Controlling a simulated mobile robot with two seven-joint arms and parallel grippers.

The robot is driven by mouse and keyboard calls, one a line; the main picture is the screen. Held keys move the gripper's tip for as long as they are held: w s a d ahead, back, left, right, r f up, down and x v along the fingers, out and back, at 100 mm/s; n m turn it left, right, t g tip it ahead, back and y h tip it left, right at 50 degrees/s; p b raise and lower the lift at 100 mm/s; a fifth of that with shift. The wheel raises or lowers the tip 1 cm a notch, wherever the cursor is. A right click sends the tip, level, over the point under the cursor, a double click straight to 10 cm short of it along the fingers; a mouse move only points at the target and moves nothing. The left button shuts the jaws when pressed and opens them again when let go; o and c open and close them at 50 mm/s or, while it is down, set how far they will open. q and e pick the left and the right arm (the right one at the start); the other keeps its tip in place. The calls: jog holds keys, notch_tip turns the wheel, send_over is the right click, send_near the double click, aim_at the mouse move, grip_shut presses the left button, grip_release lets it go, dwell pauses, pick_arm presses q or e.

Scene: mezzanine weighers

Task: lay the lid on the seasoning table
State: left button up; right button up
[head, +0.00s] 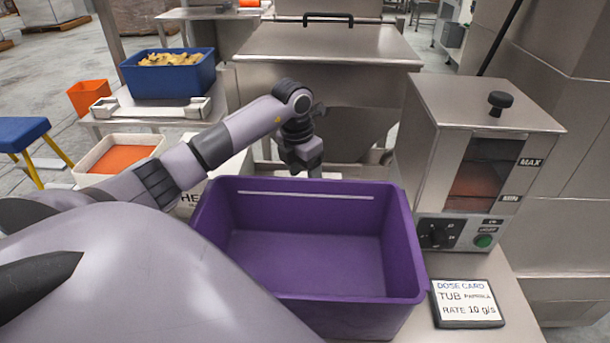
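A flat steel lid with a black knob (500,101) sits on top of the steel seasoning feeder (432,165) at the right. The feeder stands on a steel table (515,318). A larger steel cover (325,45) with a black bar handle tops the hopper at the back centre. I cannot tell from this view which one the task means. My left gripper (304,165) points down behind the purple tub's far rim, apart from both lids. Its fingers are too dark and small to show open or shut. My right gripper is not in view.
An empty purple tub (310,264) fills the front centre. A dose card (467,303) lies right of it. A blue bin of chips (168,76), an orange bin (90,97) and a white tub of orange powder (120,157) are at the left. Little bare tabletop shows.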

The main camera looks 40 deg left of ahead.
pick_arm(q)
notch_tip(320, 180, up, 10)
jog(key=s, duration=0.1)
jog(key=shift+s, duration=0.3)
jog(key=shift+a, duration=0.1)
